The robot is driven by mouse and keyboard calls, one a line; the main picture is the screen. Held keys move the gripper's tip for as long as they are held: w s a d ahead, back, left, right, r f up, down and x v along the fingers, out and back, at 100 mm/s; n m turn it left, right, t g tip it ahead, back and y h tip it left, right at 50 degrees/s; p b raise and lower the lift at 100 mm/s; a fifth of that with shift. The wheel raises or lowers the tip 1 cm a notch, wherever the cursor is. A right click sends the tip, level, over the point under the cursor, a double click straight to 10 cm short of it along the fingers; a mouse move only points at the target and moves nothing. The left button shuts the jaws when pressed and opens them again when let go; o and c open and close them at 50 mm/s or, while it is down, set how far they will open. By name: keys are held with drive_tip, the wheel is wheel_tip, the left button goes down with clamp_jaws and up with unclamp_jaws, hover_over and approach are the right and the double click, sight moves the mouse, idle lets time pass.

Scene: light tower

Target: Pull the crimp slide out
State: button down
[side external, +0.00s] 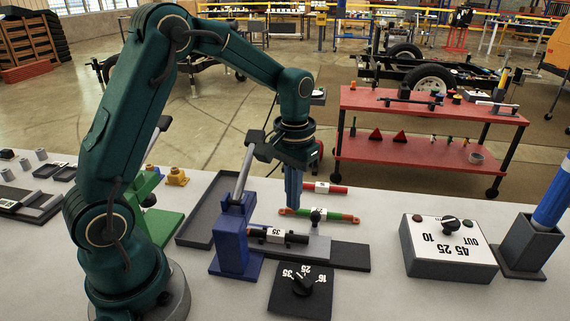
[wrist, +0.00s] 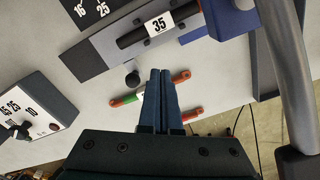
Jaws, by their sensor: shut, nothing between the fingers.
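The crimp station is a dark base plate (side external: 350,257) with a blue press block (side external: 236,240) and a grey lever (side external: 243,172). A black die bar (side external: 298,238) labelled 35 lies along it; the bar also shows in the wrist view (wrist: 132,39). What looks like the crimp slide is a grey piece (side external: 319,248) with a black knob (side external: 316,214). The knob also shows in the wrist view (wrist: 132,79). My gripper (side external: 292,207) is shut and empty, pointing down beside the knob, apart from it in the wrist view (wrist: 163,72).
A red-and-green cable (side external: 342,217) with lug ends lies behind the slide, and a red rod (side external: 328,188) lies farther back. A grey selector box (side external: 450,265) and a holder (side external: 528,247) with a blue cylinder stand right.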

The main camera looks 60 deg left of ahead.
drive_tip(key=shift+f, duration=2)
drive_tip(key=shift+w+d, duration=0.1)
drive_tip(key=shift+w+d, duration=3.35)
drive_tip(key=shift+a+r, duration=0.1)
drive_tip(key=shift+r, duration=0.05)
drive_tip(key=shift+s+a+r, duration=0.25)
drive_tip(key=shift+r, duration=0.25)
drive_tip(key=shift+s+a+r, duration=0.25)
drive_tip(key=shift+r, duration=0.2)
drive_tip(key=shift+r, duration=2.45)
drive_tip(key=shift+r, duration=0.1)
